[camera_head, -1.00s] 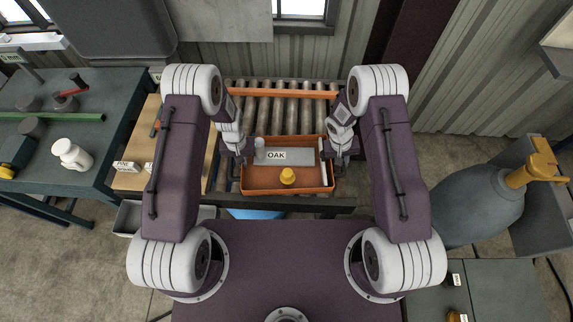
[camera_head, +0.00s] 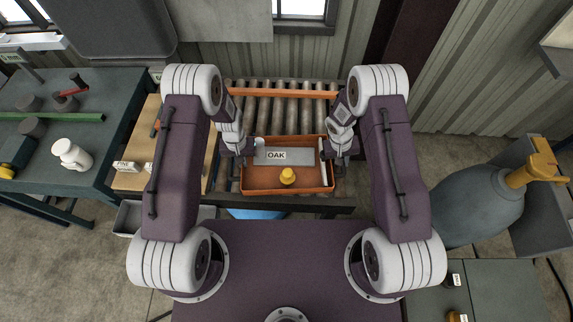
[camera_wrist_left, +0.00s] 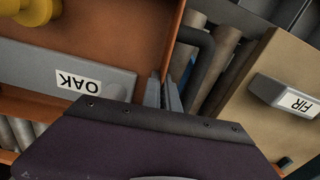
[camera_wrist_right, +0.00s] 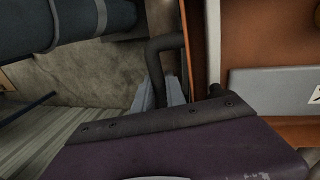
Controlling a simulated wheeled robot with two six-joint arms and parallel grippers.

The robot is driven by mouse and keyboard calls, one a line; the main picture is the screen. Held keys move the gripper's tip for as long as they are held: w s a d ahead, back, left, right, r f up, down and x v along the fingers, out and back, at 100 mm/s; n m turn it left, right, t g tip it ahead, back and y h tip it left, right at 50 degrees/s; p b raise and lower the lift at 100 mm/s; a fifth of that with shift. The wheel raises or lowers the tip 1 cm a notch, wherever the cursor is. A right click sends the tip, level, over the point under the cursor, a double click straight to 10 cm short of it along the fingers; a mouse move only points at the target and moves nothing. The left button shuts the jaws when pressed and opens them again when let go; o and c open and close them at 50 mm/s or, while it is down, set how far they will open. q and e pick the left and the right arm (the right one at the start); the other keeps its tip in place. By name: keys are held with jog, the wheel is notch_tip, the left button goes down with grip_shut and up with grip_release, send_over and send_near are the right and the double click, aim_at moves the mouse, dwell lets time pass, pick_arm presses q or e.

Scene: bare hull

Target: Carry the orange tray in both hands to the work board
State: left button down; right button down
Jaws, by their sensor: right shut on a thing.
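The orange tray (camera_head: 262,180) rests on a roller conveyor in front of me, holding a grey block labelled OAK (camera_head: 300,156) and a yellow knob-like piece (camera_head: 287,176). My left gripper (camera_head: 246,160) is at the tray's left end; in the left wrist view its fingers (camera_wrist_left: 165,92) are close together beside the tray wall and a dark handle, and their grip is unclear. My right gripper (camera_head: 341,160) is at the right end; in the right wrist view its fingers (camera_wrist_right: 168,95) are shut on the tray's dark handle (camera_wrist_right: 156,62). A tan wooden board (camera_head: 130,178), perhaps the work board, lies to the left.
Labelled blocks (camera_head: 127,167) stand on the tan board. A dark bench (camera_head: 60,185) with a white bottle (camera_head: 72,155) is further left. An orange bar (camera_head: 285,93) crosses the conveyor behind the tray. A grey gas cylinder (camera_head: 478,205) stands at the right.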

pick_arm(q)
jog(key=shift+r, duration=0.15)
pick_arm(e)
jog(key=shift+r, duration=0.1)
